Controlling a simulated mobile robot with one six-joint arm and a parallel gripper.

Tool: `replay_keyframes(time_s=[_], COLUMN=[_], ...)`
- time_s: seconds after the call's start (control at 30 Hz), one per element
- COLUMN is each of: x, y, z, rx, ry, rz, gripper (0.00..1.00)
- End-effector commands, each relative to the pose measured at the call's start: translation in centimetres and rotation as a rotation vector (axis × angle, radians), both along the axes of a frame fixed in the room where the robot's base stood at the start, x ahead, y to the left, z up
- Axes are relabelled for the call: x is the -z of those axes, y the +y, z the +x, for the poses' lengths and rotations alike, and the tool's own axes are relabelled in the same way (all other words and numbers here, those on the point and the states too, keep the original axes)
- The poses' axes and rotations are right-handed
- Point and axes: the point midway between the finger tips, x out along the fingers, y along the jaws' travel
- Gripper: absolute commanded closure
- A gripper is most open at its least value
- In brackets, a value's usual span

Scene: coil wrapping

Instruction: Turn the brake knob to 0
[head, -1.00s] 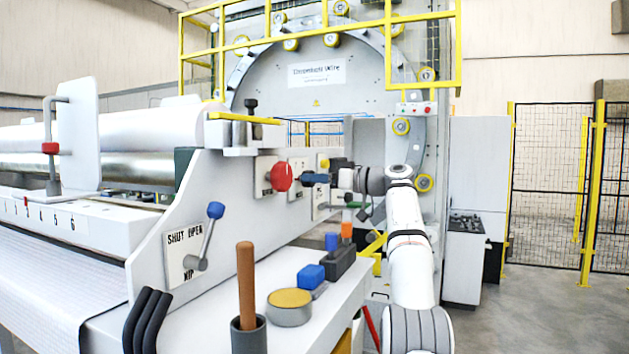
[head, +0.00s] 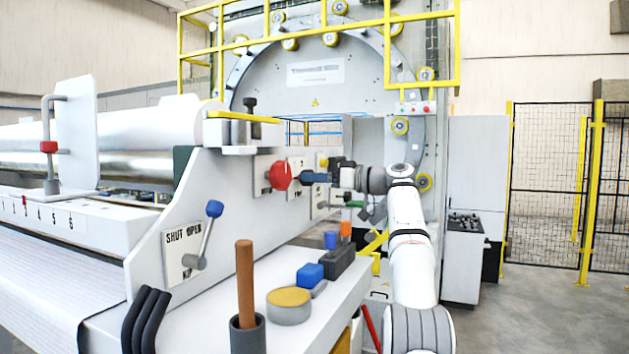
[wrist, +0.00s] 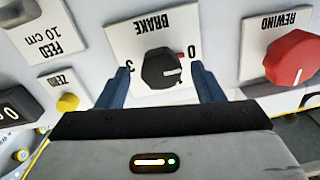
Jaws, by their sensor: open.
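The brake knob (wrist: 161,69) is black and sits on a white plate marked BRAKE, upside down in the wrist view. A 3 is at its left and a 0 with a small red mark (wrist: 181,55) at its right. The knob's white pointer line points right, a little below the red mark. My gripper (wrist: 160,78) is open, with one blue finger on each side of the knob and visible gaps to it. In the head view my gripper (head: 315,177) is at the panel, seen from the side, and hides the brake knob.
The red rewind knob (wrist: 294,58) is close on the right in the wrist view. Below the panel, a shelf holds a blue block (head: 310,274) and a round tin (head: 289,305).

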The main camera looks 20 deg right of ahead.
Motion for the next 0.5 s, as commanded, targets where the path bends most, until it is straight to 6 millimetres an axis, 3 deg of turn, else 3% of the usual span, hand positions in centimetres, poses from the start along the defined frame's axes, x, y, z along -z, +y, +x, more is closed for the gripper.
replay_keyframes(time_s=[0.3, 0.5], x=[0.2, 0.1], y=[-4.0, -5.2], z=[-3.6, -4.8], rx=[0.003, 0.001], ry=[0.0, 0.001], rz=[0.0, 0.001], gripper=[0.39, 0.39])
